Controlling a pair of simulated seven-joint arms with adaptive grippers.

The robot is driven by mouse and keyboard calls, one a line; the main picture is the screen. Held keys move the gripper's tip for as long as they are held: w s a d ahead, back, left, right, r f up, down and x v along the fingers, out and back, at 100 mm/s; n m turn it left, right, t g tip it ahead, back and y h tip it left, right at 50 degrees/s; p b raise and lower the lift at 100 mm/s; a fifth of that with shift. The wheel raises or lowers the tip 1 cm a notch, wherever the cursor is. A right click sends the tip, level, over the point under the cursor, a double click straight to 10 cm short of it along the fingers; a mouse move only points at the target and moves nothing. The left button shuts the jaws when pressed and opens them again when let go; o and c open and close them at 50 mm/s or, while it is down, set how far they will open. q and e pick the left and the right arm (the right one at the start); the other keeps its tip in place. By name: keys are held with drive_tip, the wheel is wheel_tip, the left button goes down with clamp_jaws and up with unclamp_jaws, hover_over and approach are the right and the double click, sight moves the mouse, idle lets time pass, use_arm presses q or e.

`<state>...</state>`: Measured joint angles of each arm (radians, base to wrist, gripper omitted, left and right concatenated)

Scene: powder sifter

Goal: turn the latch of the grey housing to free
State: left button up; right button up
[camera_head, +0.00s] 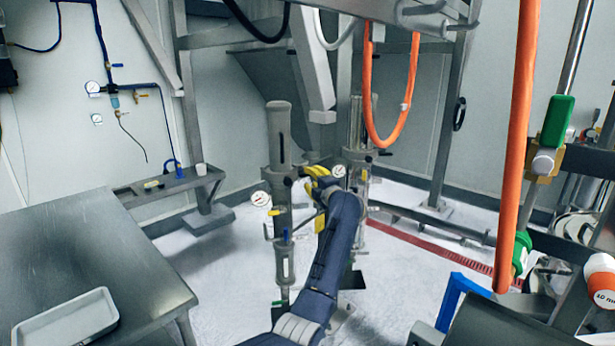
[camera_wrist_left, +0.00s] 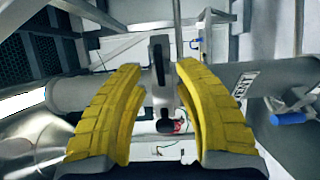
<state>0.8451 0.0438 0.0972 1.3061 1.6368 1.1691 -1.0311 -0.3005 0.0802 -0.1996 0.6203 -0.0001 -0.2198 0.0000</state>
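The grey housing (camera_head: 280,150) is an upright cylinder on a slim column left of centre in the head view; its body (camera_wrist_left: 85,92) crosses behind the fingers in the wrist view. My left gripper (camera_head: 314,181), with yellow fingers, is at the housing's right side. In the wrist view my left gripper (camera_wrist_left: 160,68) is open, with a finger on each side of a black and grey latch lever (camera_wrist_left: 160,75). The lever stands upright between the fingertips; I cannot tell if the right finger touches it. In the head view the latch is hidden by the gripper. My right gripper is not in view.
A second similar column (camera_head: 357,130) stands just right of the gripper. A gauge (camera_head: 261,198) and small valves sit on the housing's column. Orange hoses (camera_head: 520,150) hang at the right. A steel table (camera_head: 85,260) with a tray (camera_head: 65,322) is at the left.

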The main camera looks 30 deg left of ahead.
sight(308, 176)
use_arm(q)
drive_tip(key=shift+x, duration=1.65)
drive_tip(key=shift+o, duration=0.3)
clamp_jaws()
